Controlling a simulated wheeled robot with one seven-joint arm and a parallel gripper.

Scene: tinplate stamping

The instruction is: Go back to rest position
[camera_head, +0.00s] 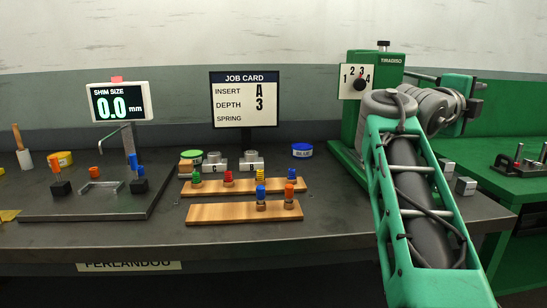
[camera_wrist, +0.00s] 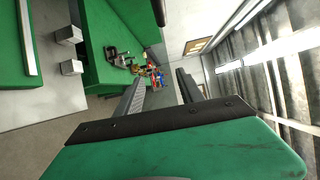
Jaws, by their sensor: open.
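My gripper (camera_wrist: 161,78) shows in the wrist view with its two dark fingers apart and nothing between them. It points out over a green bench (camera_wrist: 105,40), clear of any object. In the head view my green arm rises from the lower right and bends at a grey joint beside the green press. The fingers cannot be made out clearly there.
A job card (camera_head: 245,100) reads insert A, depth 3. A shim display (camera_head: 120,102) reads 0.0 mm. Wooden racks (camera_head: 230,213) hold coloured pieces on the grey bench. The green press (camera_head: 385,62) with a numbered dial stands close to my arm. A toggle clamp (camera_head: 520,163) is right.

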